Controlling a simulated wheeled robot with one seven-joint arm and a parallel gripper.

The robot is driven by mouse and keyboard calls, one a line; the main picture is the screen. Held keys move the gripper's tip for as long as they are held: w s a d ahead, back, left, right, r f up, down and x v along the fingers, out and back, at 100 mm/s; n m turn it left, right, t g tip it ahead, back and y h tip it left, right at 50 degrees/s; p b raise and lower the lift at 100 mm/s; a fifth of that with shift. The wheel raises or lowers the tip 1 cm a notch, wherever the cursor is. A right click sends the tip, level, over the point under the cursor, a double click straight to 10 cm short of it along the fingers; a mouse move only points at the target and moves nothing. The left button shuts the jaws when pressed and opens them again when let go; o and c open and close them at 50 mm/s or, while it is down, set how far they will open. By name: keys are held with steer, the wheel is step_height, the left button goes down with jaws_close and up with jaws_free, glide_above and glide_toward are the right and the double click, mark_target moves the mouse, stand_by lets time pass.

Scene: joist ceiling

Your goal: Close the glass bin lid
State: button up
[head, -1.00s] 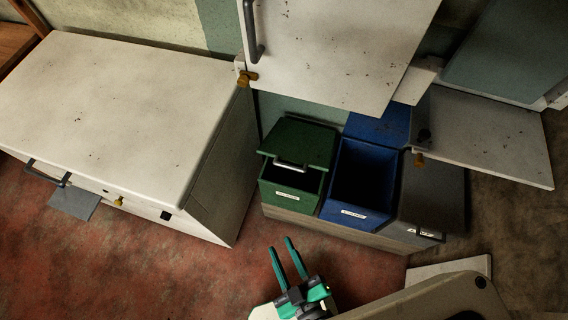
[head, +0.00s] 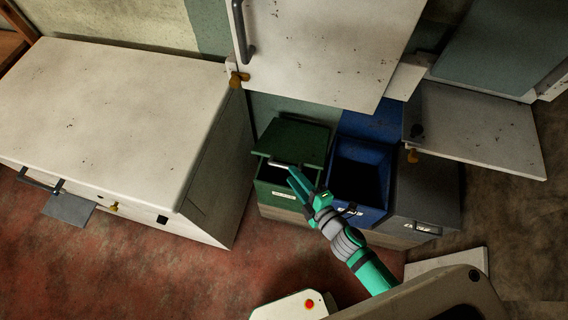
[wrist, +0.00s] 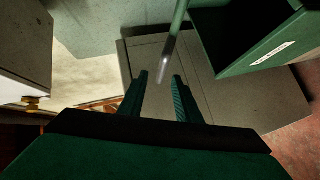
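The green bin (head: 279,197) stands at the left of a row of bins. Its green lid (head: 300,140) is raised part way and tilted, leaving the front gap open. A pale handle bar (head: 281,164) runs along the lid's front edge. The bin's label is too small to read. My gripper (head: 294,176) is in front of the green bin, its fingertips close to the handle.
The blue bin (head: 359,179) stands open beside the green one, then a dark grey bin (head: 423,200). A white cabinet (head: 110,115) stands left.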

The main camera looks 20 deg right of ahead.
mark_target(286, 167)
steer(key=x, duration=0.7)
steer(key=shift+w, duration=0.1)
jaws_close()
